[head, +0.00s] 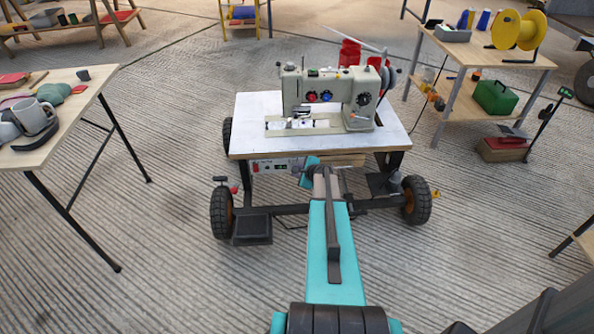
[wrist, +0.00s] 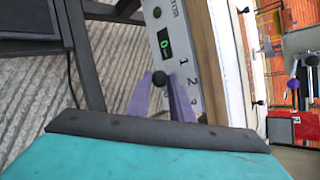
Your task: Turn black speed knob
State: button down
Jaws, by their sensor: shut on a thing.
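The black speed knob (wrist: 159,78) sits on a pale control panel (wrist: 179,62) marked with the numbers 1, 2 and 3 and a small green display (wrist: 164,42). In the wrist view my gripper (wrist: 166,84) has its two purple fingers on either side of the knob, shut on it. In the head view the panel (head: 277,166) is under the front edge of the sewing machine table (head: 245,140). My teal arm reaches up to it there and hides the knob and fingertips.
A sewing machine (head: 325,98) stands on the wheeled table, with black wheels (head: 222,212) at its front corners. A wooden table with mugs (head: 70,125) is at left. A shelf with a yellow spool (head: 518,30) is at right. The ribbed floor between is clear.

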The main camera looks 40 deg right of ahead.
jog(key=shift+w, duration=0.1)
jog(key=c, duration=1.6)
grip_release()
jog(key=shift+o, duration=0.2)
jog(key=shift+r, duration=0.1)
jog(key=p+v, duration=0.1)
jog(key=v, duration=1.2)
jog(key=shift+s+r, duration=0.15)
jog(key=shift+s, duration=0.2)
